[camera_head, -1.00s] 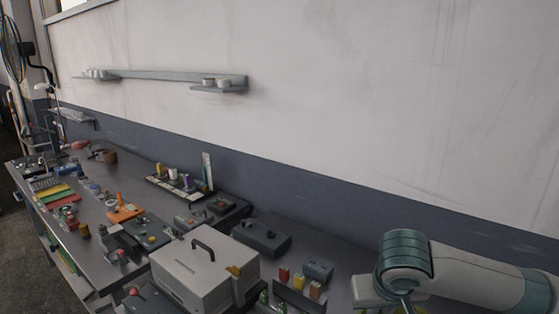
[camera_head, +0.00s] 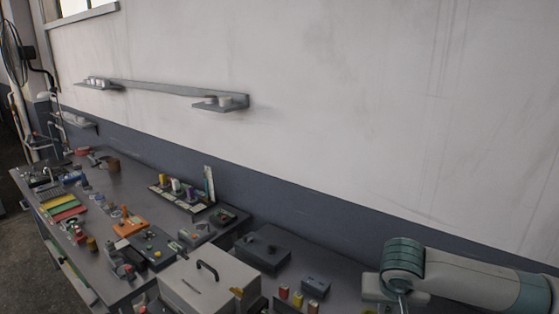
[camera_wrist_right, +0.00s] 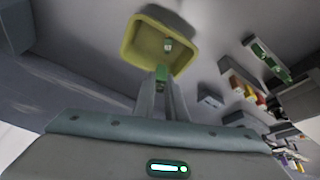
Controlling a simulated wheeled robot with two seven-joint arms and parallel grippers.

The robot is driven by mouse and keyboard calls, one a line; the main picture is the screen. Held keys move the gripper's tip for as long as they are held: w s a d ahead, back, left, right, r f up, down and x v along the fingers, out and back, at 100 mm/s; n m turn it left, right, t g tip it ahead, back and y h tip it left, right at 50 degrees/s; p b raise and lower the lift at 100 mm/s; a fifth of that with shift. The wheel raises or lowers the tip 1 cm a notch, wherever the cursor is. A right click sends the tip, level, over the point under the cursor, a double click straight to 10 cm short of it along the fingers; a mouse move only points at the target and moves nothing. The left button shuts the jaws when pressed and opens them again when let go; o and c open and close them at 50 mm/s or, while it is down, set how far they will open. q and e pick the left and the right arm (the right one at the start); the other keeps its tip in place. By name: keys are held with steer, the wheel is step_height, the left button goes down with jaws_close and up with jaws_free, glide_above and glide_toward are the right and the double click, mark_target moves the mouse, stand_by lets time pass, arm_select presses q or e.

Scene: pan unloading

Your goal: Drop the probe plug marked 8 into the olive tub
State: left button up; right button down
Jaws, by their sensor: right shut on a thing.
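The olive tub (camera_wrist_right: 130,52) shows at the top of the right wrist view, its open top facing the camera. A small pale greenish thing (camera_wrist_right: 168,44) shows inside its outline. My right gripper (camera_wrist_right: 161,82) is shut on a green plug (camera_wrist_right: 161,74), whose end shows between the fingertips near the tub's rim. I cannot read a mark on the plug, nor tell its height above the tub. In the head view my right arm comes in from the right, and its gripper (camera_head: 400,302) is cut by the bottom edge. My left gripper is out of view.
A light grey case (camera_head: 205,288) with a black handle stands on the bench. Behind it is a dark grey box (camera_head: 263,250). Red and yellow plugs (camera_head: 297,299) stand beside a small blue-grey box (camera_head: 316,287). A rack of coloured plugs (camera_head: 182,196) stands near the wall.

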arm_select(q)
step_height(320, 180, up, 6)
steer(key=p, duration=0.4)
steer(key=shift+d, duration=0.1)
arm_select(e)
steer(key=shift+m+h, duration=0.3)
steer(key=shift+m, duration=0.3)
steer(key=d, duration=0.1)
steer(key=w+d+r, duration=0.1)
steer(key=d, duration=0.1)
steer(key=w+d, duration=0.1)
steer(key=shift+d+r, duration=0.15)
arm_select(q)
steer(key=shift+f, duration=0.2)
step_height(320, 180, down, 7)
steer(key=b, duration=0.7)
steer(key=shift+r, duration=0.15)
arm_select(e)
step_height(320, 180, down, 6)
steer(key=shift+s, duration=0.1)
steer(key=c, duration=1.7)
jaws_free()
